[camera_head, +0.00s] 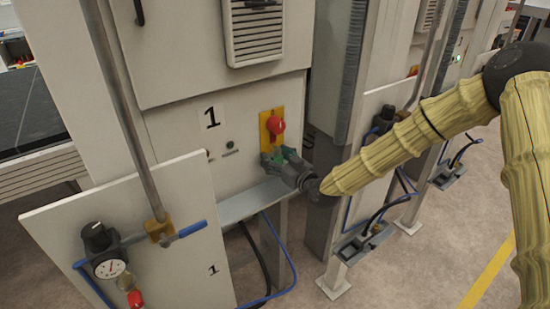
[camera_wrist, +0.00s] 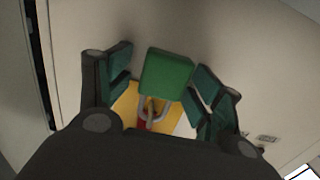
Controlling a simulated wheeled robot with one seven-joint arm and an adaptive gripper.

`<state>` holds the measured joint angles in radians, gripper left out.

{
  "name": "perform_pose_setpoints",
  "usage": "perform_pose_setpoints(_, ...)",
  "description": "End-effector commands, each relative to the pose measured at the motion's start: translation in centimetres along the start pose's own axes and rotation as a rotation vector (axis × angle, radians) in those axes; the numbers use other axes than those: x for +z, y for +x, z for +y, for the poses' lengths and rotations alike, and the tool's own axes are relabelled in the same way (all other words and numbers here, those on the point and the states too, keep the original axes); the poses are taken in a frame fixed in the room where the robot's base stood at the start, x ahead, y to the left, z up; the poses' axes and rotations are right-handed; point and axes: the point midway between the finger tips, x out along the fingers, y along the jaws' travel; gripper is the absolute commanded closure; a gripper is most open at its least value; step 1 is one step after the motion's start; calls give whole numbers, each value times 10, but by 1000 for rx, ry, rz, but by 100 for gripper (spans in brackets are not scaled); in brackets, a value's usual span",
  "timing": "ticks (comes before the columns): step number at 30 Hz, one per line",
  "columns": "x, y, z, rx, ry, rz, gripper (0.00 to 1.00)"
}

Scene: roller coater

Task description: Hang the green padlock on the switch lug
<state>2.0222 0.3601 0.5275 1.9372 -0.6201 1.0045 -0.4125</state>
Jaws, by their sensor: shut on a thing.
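The green padlock (camera_wrist: 167,73) is between the two fingers of my gripper (camera_wrist: 165,66) in the wrist view, with its grey shackle (camera_wrist: 157,108) toward the yellow switch plate (camera_wrist: 125,103). Part of the red switch (camera_wrist: 142,125) shows beside the shackle. The lug is not clear, and I cannot tell whether the shackle is around it. In the head view, my gripper (camera_head: 278,156) is just below the red switch knob (camera_head: 277,126) on the yellow plate (camera_head: 265,128). There the padlock cannot be told apart from the green fingers.
The cabinet front (camera_head: 180,130) is close behind my gripper. A grey ledge (camera_head: 245,203) with blue hoses runs below it. A white panel with a gauge (camera_head: 109,268) stands at the left. A grey post (camera_head: 330,120) stands to the right.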

Motion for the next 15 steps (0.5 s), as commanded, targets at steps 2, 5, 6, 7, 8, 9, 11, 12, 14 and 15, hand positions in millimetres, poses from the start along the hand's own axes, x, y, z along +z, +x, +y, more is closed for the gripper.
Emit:
perform_pose_setpoints(2,-2,-3,1,2,0,4,40)
perform_pose_setpoints(5,-2,-13,1,2,-1,3,40)
perform_pose_setpoints(6,-2,-19,1,2,0,2,40)
perform_pose_setpoints(7,-2,-24,1,2,0,2,40)
perform_pose_setpoints(8,-2,-29,1,2,0,2,40)
perform_pose_setpoints(9,-2,-36,1,2,0,2,40)
perform_pose_setpoints(11,-1,-48,0,2,1,1,40)
perform_pose_setpoints(12,-2,-56,1,2,1,1,40)
perform_pose_setpoints(14,-2,-67,0,1,0,2,40)
perform_pose_setpoints(15,-2,-74,0,1,0,1,40)
